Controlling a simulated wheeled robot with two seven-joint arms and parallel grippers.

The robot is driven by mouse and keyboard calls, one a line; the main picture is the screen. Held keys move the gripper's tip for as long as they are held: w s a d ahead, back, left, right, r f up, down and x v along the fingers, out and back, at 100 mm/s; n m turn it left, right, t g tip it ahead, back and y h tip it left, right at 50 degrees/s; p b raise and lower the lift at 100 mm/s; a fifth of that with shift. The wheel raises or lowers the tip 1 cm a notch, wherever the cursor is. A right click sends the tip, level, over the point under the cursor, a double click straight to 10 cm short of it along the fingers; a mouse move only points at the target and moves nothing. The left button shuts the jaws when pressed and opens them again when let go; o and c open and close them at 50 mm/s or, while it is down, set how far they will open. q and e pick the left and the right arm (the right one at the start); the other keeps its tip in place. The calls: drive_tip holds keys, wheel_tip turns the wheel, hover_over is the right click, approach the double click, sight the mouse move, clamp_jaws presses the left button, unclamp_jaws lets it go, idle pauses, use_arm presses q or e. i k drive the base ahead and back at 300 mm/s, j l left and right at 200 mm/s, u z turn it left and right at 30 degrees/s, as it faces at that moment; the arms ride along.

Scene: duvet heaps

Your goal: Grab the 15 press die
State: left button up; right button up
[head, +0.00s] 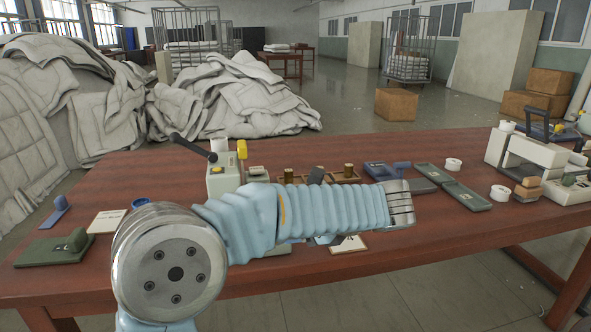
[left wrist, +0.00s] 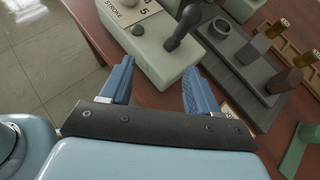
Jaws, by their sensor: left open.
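Brass-coloured cylindrical pieces stand in a wooden rack in the head view, one (head: 348,171) right of centre and one (head: 288,175) further left, partly behind my arm. In the left wrist view similar brass pieces (left wrist: 276,30) stand in the rack at the upper right. I cannot read a 15 on any of them. My left gripper (left wrist: 157,77) is open and empty, its two blue fingers apart near the table edge, left of the rack. In the head view my left arm hides its fingers. My right gripper is not in view.
A pale green press (left wrist: 150,40) with a dark-knobbed lever stands just beyond my fingers. A dark grey holder (left wrist: 240,70) with a ring and posts lies to its right. The table's front right is clear.

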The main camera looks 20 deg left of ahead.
sight(288, 172)
drive_tip(key=i, duration=1)
